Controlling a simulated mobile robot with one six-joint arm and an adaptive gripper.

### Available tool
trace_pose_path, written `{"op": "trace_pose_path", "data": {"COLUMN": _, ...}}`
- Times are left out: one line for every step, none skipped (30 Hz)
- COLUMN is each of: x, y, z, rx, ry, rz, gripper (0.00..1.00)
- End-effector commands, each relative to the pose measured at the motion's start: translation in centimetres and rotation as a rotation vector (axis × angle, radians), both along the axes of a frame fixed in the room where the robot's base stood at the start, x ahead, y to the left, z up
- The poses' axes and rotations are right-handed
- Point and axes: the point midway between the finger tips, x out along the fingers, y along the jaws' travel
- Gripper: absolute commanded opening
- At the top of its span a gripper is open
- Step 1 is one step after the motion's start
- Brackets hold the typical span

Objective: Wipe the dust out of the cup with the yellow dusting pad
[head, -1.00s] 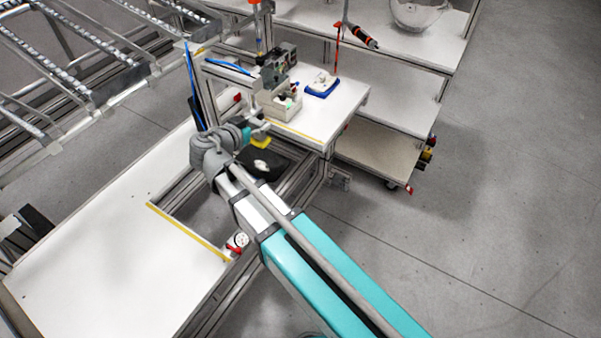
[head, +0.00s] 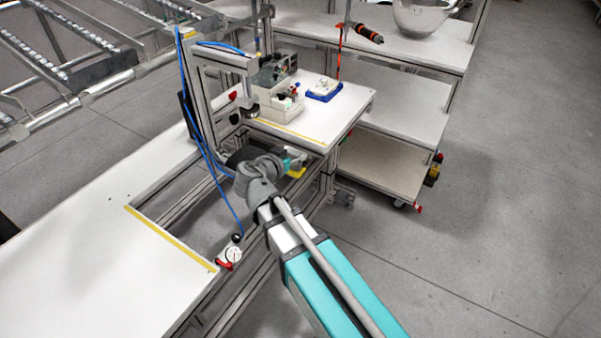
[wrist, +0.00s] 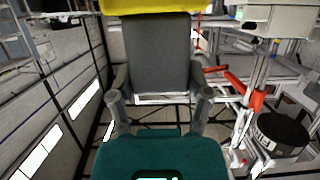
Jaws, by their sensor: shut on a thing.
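My gripper (wrist: 160,88) is shut on the grey body of the yellow dusting pad (wrist: 150,6), seen in the wrist view with the yellow part at the far end. In the head view the pad (head: 297,173) shows as a small yellow patch beside my gripper (head: 290,162), in front of the bench frame. A dark round thing (wrist: 282,134), which looks like the cup, is at the lower right of the wrist view, apart from the pad. In the head view a dark part (head: 238,158) shows just behind my wrist, mostly hidden. The cup's inside cannot be seen.
A metal frame with a blue hose stands behind my arm. Floor at right is clear.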

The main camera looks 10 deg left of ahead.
Motion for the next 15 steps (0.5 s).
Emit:
{"op": "trace_pose_path", "data": {"x": 0.1, "y": -0.5, "z": -1.3, "rx": 0.001, "ry": 0.0, "rz": -0.001, "gripper": 0.09}}
{"op": "trace_pose_path", "data": {"x": 0.2, "y": -0.6, "z": -1.6, "rx": 0.0, "ry": -0.001, "rz": -0.001, "gripper": 0.09}}
{"op": "trace_pose_path", "data": {"x": 0.2, "y": -0.8, "z": -1.9, "rx": 0.0, "ry": -0.001, "rz": 0.0, "gripper": 0.09}}
{"op": "trace_pose_path", "data": {"x": 0.3, "y": -1.0, "z": -2.1, "rx": 0.0, "ry": -0.001, "rz": 0.0, "gripper": 0.09}}
{"op": "trace_pose_path", "data": {"x": 0.3, "y": -1.1, "z": -2.3, "rx": 0.0, "ry": -0.001, "rz": 0.0, "gripper": 0.09}}
{"op": "trace_pose_path", "data": {"x": 0.4, "y": -1.2, "z": -2.4, "rx": 0.0, "ry": -0.001, "rz": 0.0, "gripper": 0.09}}
{"op": "trace_pose_path", "data": {"x": 0.4, "y": -1.3, "z": -2.5, "rx": 0.0, "ry": -0.001, "rz": 0.0, "gripper": 0.09}}
{"op": "trace_pose_path", "data": {"x": 0.4, "y": -1.4, "z": -2.6, "rx": 0.0, "ry": -0.001, "rz": 0.0, "gripper": 0.09}}
{"op": "trace_pose_path", "data": {"x": 0.5, "y": -1.5, "z": -2.7, "rx": -0.001, "ry": -0.002, "rz": 0.0, "gripper": 0.09}}
{"op": "trace_pose_path", "data": {"x": 0.5, "y": -1.5, "z": -2.7, "rx": -0.001, "ry": -0.002, "rz": 0.0, "gripper": 0.09}}
{"op": "trace_pose_path", "data": {"x": 0.5, "y": -1.5, "z": -2.7, "rx": -0.001, "ry": -0.002, "rz": -0.001, "gripper": 0.09}}
{"op": "trace_pose_path", "data": {"x": 0.5, "y": -1.5, "z": -2.7, "rx": -0.001, "ry": -0.002, "rz": -0.001, "gripper": 0.09}}
{"op": "trace_pose_path", "data": {"x": 0.5, "y": -1.5, "z": -2.7, "rx": -0.001, "ry": -0.002, "rz": -0.001, "gripper": 0.09}}
{"op": "trace_pose_path", "data": {"x": 0.5, "y": -1.5, "z": -2.6, "rx": -0.001, "ry": -0.002, "rz": -0.001, "gripper": 0.09}}
{"op": "trace_pose_path", "data": {"x": 0.5, "y": -1.5, "z": -2.6, "rx": -0.001, "ry": -0.002, "rz": -0.001, "gripper": 0.09}}
